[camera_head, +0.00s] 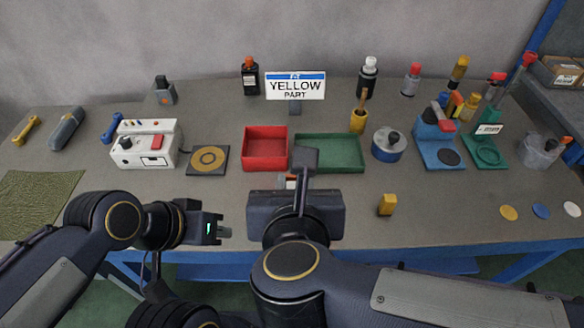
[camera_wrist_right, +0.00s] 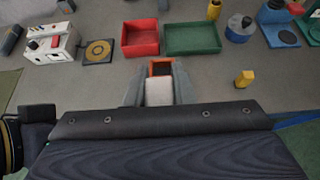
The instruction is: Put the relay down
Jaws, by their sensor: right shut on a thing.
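My right gripper (camera_wrist_right: 160,90) is shut on a small block with a white body and an orange end, which I take to be the relay (camera_wrist_right: 159,92). The block sits between the two grey fingers, above the near part of the bench, in front of the red tray. In the head view my right gripper (camera_head: 291,182) hides most of it, and only a small orange and white patch shows. Whether it touches the bench I cannot tell. My left gripper (camera_head: 222,230) is at the bench's front edge, left of the right one; its finger gap is unclear.
A red tray (camera_head: 265,163) and a green tray (camera_head: 345,168) stand empty behind a sign (camera_head: 295,86) reading "YELLOW PART" is further back. A yellow block (camera_head: 386,204) stands to the right. A white device (camera_head: 147,143) and a black pad (camera_head: 193,168) lie left. Bench between is clear.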

